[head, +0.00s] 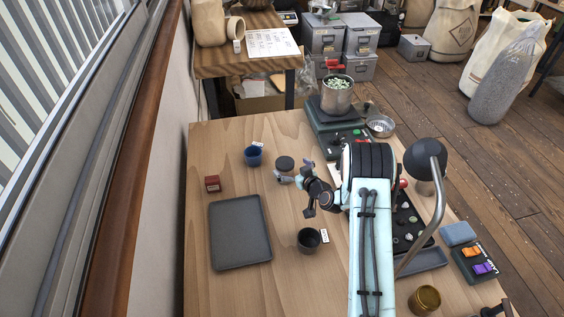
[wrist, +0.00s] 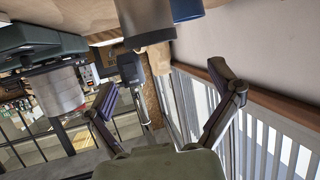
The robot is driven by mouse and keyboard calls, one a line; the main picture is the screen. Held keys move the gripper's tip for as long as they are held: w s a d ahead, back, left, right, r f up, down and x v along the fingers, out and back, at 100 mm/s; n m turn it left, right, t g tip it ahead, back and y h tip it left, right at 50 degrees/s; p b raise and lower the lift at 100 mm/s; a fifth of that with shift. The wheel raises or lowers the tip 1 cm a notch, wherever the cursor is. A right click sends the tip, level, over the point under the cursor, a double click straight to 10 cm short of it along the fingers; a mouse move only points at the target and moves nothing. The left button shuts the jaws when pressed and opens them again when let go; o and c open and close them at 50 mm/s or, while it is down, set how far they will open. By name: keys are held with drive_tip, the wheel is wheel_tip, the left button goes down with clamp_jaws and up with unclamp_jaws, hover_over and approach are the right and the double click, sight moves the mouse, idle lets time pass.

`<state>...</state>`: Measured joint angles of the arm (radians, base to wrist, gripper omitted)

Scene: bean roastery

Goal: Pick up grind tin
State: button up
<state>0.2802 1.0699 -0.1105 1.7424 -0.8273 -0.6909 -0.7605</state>
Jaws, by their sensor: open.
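A dark grey round tin with a flat dark top (head: 285,163), which I take for the grind tin, stands upright on the wooden table. It also shows as a grey cylinder at the top of the wrist view (wrist: 145,22), where the scene appears upside down. My gripper (head: 292,172) is open and empty just on the near side of the tin. In the wrist view, its two fingers (wrist: 163,84) are spread wide, with the tin beyond them and not between them. I cannot tell the exact gap.
A blue cup (head: 253,157) stands left of the tin, and a small red box (head: 212,183) is further left. A dark tray (head: 240,232) lies at the left, and a dark cup (head: 309,240) stands near my arm. A scale with a bean-filled pot (head: 337,97) stands behind.

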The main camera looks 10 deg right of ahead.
sight(289, 170)
drive_tip(key=shift+s+d+f, duration=0.15)
drive_tip(key=shift+s+f, duration=0.1)
drive_tip(key=shift+f, duration=0.4)
drive_tip(key=shift+s+d+f, duration=0.15)
drive_tip(key=shift+s+f, duration=0.05)
drive_tip(key=shift+f, duration=0.4)
drive_tip(key=shift+d+f, duration=0.1)
drive_tip(key=shift+f, duration=0.2)
drive_tip(key=x, duration=0.6)
drive_tip(key=shift+w+f, duration=0.1)
drive_tip(key=shift+w, duration=0.15)
drive_tip(key=c, duration=1.3)
